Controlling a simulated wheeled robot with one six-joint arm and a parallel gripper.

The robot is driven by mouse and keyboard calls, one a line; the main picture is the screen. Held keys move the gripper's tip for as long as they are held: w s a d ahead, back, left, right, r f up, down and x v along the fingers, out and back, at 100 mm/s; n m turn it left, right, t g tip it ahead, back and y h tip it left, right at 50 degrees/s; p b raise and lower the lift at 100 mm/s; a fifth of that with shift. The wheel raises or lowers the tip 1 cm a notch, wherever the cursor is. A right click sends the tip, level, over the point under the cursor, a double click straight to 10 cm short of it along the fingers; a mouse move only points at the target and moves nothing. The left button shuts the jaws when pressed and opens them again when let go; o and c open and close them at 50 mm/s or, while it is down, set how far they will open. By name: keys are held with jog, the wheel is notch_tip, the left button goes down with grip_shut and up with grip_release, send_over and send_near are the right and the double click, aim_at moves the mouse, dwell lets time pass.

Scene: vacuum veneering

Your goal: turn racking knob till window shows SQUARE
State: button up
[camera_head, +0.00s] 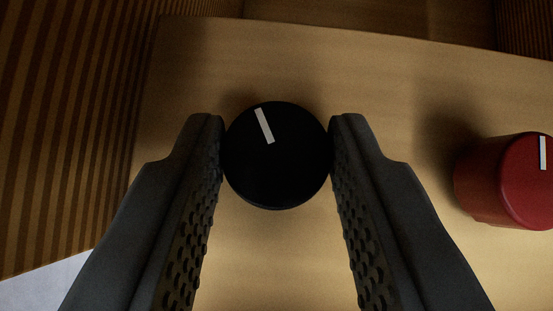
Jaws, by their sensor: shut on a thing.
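A round black knob (277,170) stands on a wooden panel (280,260) in the head camera view. A white pointer line on its face runs from near the middle to the upper rim, tilted a little left of straight up. My gripper (276,150) is shut on the black knob, with a dark, textured finger against its left and right sides. No window and no word SQUARE show in this view. Nothing on the knob tells whether it is the racking knob.
A red knob (505,182) with a white line stands on the same panel at the right, beyond my right finger. A striped brown surface (60,130) rises on the left. A pale grey patch (40,287) shows at the lower left.

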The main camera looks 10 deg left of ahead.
jog(key=shift+w+d+r+n+y, duration=0.15)
jog(key=shift+n+y, duration=0.45)
jog(key=shift+n, duration=0.3)
jog(key=shift+n+g+y, duration=0.3)
jog(key=shift+n+y, duration=0.1)
jog(key=shift+n, duration=0.1)
jog(key=o, duration=1)
jog(key=shift+s, duration=0.2)
jog(key=shift+v, duration=3.6)
jog(key=shift+d, duration=0.1)
